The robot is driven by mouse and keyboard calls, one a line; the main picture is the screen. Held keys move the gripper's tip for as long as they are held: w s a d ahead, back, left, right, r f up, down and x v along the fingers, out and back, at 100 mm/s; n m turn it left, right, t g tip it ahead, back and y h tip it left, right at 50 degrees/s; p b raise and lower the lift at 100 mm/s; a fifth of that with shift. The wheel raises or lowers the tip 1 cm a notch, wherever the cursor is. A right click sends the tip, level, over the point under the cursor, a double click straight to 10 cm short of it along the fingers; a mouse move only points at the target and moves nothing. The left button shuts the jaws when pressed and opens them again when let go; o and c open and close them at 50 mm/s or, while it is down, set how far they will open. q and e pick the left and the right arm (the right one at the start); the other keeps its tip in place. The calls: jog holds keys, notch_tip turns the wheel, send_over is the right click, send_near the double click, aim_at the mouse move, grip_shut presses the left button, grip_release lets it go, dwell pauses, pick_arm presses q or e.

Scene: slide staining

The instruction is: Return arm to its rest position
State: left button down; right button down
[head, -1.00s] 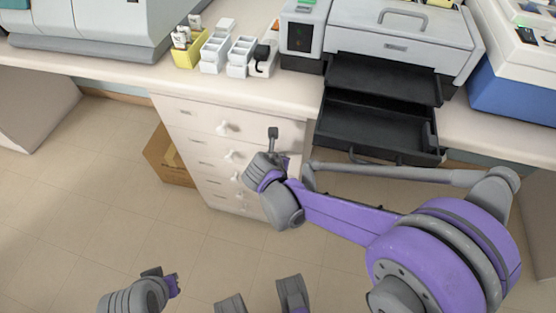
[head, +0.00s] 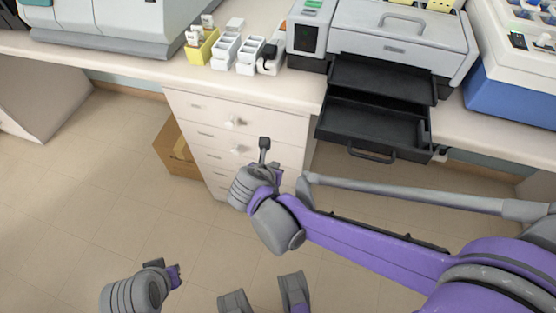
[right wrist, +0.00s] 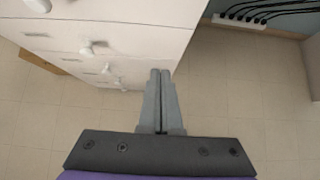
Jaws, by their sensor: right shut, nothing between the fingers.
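My right arm, purple and grey, comes in from the right in the head view. Its gripper (head: 264,148) is in front of the white drawer cabinet, below the counter's edge, and holds nothing. In the right wrist view the two grey fingers (right wrist: 160,82) are together and empty, with floor and cabinet beyond them. My left gripper (head: 165,270) is low at the left over the floor; its fingers are too small to tell whether they are open.
The white drawer cabinet (head: 205,133) with knobs stands under the counter (head: 130,62). The staining machine (head: 400,40) has its black tray (head: 372,130) pulled out over the edge. A yellow rack (head: 201,48) and white racks stand on the counter. A cardboard box (head: 175,150) is on the floor.

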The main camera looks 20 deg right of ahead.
jog(key=shift+s+a+r, duration=0.2)
jog(key=shift+r, duration=0.05)
